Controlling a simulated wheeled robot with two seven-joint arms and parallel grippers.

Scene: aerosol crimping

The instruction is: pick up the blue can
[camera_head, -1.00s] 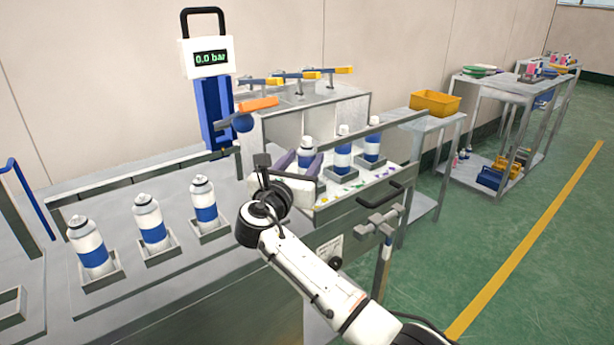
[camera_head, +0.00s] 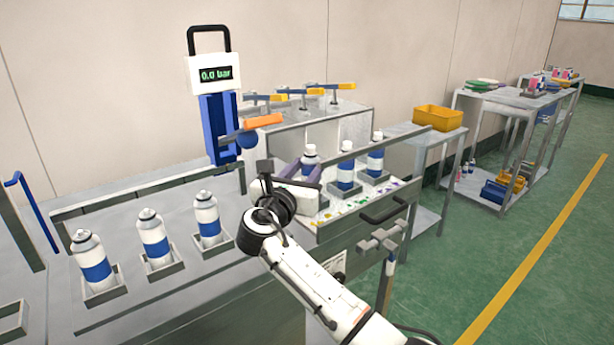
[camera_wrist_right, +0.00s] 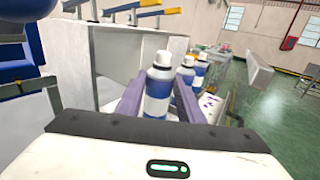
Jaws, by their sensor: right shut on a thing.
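My right gripper (camera_head: 306,173) is shut on a white can with a blue band (camera_head: 309,152) at the metal fixture. In the right wrist view the can (camera_wrist_right: 158,88) stands upright between the two purple-grey fingers (camera_wrist_right: 158,98). Its white cap and upper body show; its base is hidden in both views, so I cannot tell how far it is off the surface. Two like cans (camera_head: 346,170) (camera_head: 375,157) stand behind and to the right of it. My left gripper is not in view.
Three more blue-banded cans (camera_head: 92,262) (camera_head: 154,240) (camera_head: 207,219) stand in square holders on the left bench. Toggle clamps (camera_head: 305,96) top the metal housing behind the held can. A yellow bin (camera_head: 438,118) stands to the right.

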